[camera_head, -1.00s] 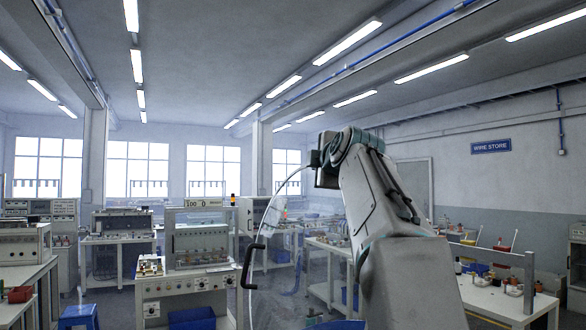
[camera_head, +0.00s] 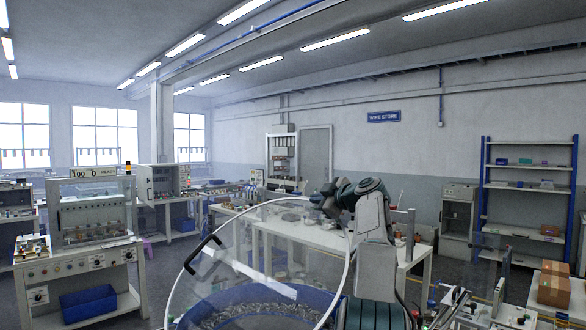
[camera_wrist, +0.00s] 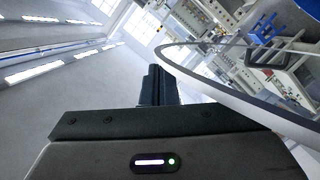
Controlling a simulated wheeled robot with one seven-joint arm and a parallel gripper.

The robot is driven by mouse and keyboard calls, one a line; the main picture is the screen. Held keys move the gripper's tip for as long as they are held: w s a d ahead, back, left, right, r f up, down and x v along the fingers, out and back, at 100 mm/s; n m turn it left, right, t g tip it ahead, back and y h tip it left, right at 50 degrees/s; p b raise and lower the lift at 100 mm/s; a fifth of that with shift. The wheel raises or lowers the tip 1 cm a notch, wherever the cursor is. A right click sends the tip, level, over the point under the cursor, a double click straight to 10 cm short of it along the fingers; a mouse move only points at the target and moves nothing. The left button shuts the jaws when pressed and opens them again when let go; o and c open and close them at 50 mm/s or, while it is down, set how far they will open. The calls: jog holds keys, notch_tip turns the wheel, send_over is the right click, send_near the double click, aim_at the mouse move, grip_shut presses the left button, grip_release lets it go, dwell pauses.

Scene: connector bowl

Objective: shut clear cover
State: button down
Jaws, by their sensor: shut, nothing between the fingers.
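The clear cover (camera_head: 262,201) is a round transparent disc with a white rim, standing tilted up over a blue bowl (camera_head: 228,304). A black handle (camera_head: 203,254) sits on the left side of its rim. In the wrist view the cover's rim (camera_wrist: 205,82) curves past the right of my fingers. My gripper (camera_wrist: 158,72) is shut and empty, pointing away from the wrist camera. In the head view my arm is folded behind the right part of the cover, and the fingers are too small to make out. I cannot tell whether they touch the rim.
A test bench (camera_head: 95,225) stands at the left, with a blue bin (camera_head: 88,304) low on it. A white table (camera_head: 290,236) is behind the cover. Cardboard boxes (camera_head: 553,284) lie on a bench at the right, and a blue shelf rack (camera_head: 528,180) stands behind.

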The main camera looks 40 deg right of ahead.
jog(key=d+f+m, duration=0.1)
jog(key=d+f, duration=0.3)
jog(key=f, duration=0.5)
jog(key=d+f+m+y, duration=0.1)
jog(key=d+f, duration=0.3)
jog(key=f, duration=0.5)
jog(key=d+f+m, duration=0.3)
jog(key=d+f, duration=0.1)
jog(key=f, duration=0.5)
jog(key=shift+w+g+y+p, duration=0.3)
jog(key=shift+w+g+p, duration=0.1)
jog(key=shift+w+p, duration=0.05)
jog(key=b+v, duration=0.9)
jog(key=v, duration=0.4)
jog(key=shift+s, duration=0.4)
